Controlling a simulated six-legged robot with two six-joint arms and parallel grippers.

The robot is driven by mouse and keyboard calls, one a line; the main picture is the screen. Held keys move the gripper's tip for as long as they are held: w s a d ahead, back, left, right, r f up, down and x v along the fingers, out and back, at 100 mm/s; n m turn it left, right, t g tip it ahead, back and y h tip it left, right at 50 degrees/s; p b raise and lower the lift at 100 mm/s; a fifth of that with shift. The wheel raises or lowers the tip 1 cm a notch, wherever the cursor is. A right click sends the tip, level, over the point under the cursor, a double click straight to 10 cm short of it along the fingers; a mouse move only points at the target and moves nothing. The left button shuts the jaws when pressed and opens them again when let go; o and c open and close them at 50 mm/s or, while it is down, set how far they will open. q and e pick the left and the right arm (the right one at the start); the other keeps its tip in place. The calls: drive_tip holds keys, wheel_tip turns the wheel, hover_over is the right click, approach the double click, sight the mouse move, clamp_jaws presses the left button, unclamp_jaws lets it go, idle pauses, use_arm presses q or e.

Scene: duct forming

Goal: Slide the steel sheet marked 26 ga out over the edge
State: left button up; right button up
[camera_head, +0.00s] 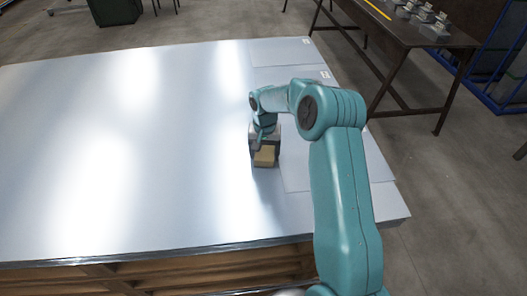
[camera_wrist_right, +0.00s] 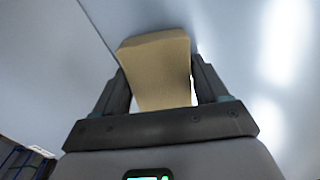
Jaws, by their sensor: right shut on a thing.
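Smooth grey steel sheets lie on a wide low stack. One sheet (camera_head: 280,53) at the back right has a small white tag, and another sheet (camera_head: 296,178) shows beside my right arm. The tags are too small to read, so I cannot tell which is marked 26 ga. My right gripper (camera_head: 264,150) is low over the sheets, shut on a tan block (camera_head: 266,157). In the right wrist view the block (camera_wrist_right: 157,65) sits between both fingers, near a sheet edge. I cannot tell whether the block touches the sheet. My left gripper is out of view.
The large sheet surface (camera_head: 130,130) left of the gripper is bare. The stack rests on a wooden base (camera_head: 200,268). A dark workbench (camera_head: 400,25) with several small metal items stands at the back right. Concrete floor (camera_head: 455,190) is free to the right.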

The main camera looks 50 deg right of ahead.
sight(285, 156)
drive_tip(key=shift+s+d, duration=0.1)
drive_tip(key=shift+s+d, duration=0.7)
drive_tip(key=shift+d, duration=0.2)
drive_tip(key=shift+s+d, duration=0.85)
drive_tip(key=shift+d, duration=0.1)
drive_tip(key=shift+s+d, duration=0.1)
drive_tip(key=shift+s+d, duration=0.45)
drive_tip(key=shift+d, duration=0.1)
